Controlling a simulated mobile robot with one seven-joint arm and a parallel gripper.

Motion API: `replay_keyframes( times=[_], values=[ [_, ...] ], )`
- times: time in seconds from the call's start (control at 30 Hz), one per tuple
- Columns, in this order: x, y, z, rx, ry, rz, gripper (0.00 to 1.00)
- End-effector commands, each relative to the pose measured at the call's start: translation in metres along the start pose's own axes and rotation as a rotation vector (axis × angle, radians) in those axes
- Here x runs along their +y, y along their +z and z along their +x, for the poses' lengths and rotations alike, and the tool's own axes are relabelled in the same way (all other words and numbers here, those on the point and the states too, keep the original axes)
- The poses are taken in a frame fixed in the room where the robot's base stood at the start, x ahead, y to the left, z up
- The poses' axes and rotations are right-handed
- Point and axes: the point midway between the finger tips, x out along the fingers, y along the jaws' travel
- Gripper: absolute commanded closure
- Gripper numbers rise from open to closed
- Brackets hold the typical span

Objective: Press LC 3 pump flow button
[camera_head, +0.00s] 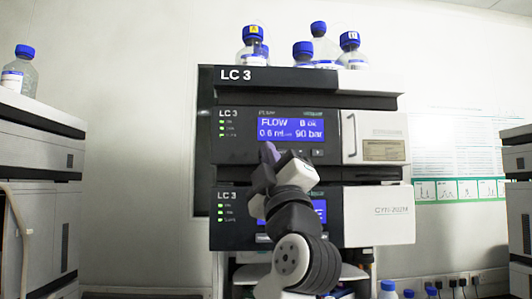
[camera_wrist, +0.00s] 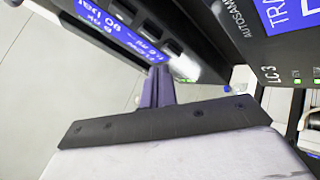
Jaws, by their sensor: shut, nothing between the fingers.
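The LC 3 pump module (camera_head: 230,150) is the upper unit of the middle stack. Its blue screen (camera_head: 290,129) reads FLOW, 0.6 ml and 90 bar. The screen also shows in the wrist view (camera_wrist: 125,35), turned nearly upside down. A row of dark buttons (camera_wrist: 148,28) lies beside the screen, with a pale bright patch (camera_wrist: 185,68) at the row's end nearest my fingers. My gripper (camera_head: 268,153) is shut and empty, just below the screen's left part. Its fingertips (camera_wrist: 159,70) are close to that end of the row; I cannot tell whether they touch. My arm hides the panel's lower left part.
The lower LC 3 module (camera_head: 225,232) has another blue screen, partly behind my arm. A white door with a handle (camera_head: 352,138) is on the pump's right. Blue-capped bottles (camera_head: 255,45) stand on top. Other stacks flank left (camera_head: 35,190) and right (camera_head: 518,215).

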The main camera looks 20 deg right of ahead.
Motion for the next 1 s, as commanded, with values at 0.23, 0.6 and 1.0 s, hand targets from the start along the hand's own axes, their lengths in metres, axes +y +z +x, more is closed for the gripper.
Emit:
replay_keyframes(
  times=[0.23,0.6,1.0],
  values=[
    [0.0000,0.0000,0.0000,0.000,0.000,0.000,1.00],
    [-0.0002,0.0002,0.0002,0.000,0.000,0.000,1.00],
    [-0.0045,0.0043,0.0060,0.000,0.000,0.000,1.00]
  ],
)
